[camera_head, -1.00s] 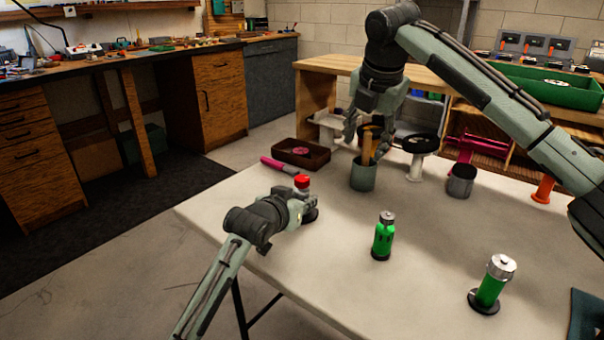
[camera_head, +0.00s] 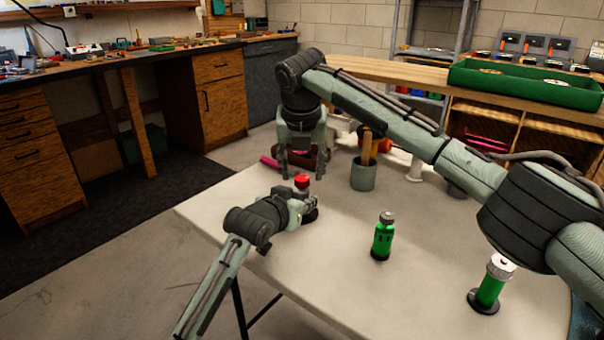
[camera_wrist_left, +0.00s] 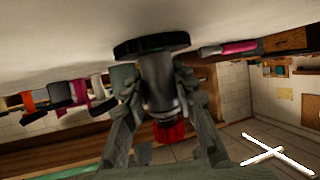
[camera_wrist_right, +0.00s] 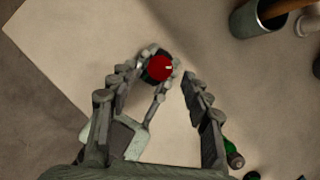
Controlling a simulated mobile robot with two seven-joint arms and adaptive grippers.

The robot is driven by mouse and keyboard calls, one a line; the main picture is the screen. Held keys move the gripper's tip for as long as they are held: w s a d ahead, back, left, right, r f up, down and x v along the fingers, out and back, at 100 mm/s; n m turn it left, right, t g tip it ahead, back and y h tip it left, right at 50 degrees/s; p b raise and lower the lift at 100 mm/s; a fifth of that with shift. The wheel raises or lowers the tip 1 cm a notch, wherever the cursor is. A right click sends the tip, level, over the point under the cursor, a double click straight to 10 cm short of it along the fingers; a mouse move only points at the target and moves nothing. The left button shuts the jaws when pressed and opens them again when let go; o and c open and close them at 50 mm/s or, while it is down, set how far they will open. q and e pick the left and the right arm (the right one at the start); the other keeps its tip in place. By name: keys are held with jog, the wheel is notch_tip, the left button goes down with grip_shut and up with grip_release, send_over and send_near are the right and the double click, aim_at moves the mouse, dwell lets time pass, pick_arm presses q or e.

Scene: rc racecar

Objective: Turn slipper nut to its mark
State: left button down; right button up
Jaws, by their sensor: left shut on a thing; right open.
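The red slipper nut (camera_head: 302,181) sits on top of a grey upright cylinder (camera_wrist_left: 158,88) with a round black base (camera_wrist_left: 152,45) on the table. A small pale mark shows on the nut's right side in the right wrist view (camera_wrist_right: 159,68). My left gripper (camera_head: 308,203) is shut around the grey cylinder, below the nut. My right gripper (camera_head: 302,172) points down, open and empty, just above the nut. In the right wrist view the nut appears between its fingertips, nearer the left finger; I cannot tell the exact height gap.
A grey-green cup (camera_head: 363,174) with wooden handles stands to the right. Two green cylinders, one nearer the middle (camera_head: 382,238) and one at the right (camera_head: 489,290), stand on the white table (camera_head: 330,270). A dark tray and a pink object are partly hidden behind my right gripper.

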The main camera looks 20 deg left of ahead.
jog(key=shift+x, duration=1)
grip_shut()
jog(key=shift+a+r+m+h, duration=0.15)
jog(key=shift+m+h, duration=0.25)
jog(key=shift+m, duration=0.7)
jog(key=m+h, duration=0.1)
jog(key=m, duration=0.1)
jog(key=shift+m, duration=0.3)
grip_release()
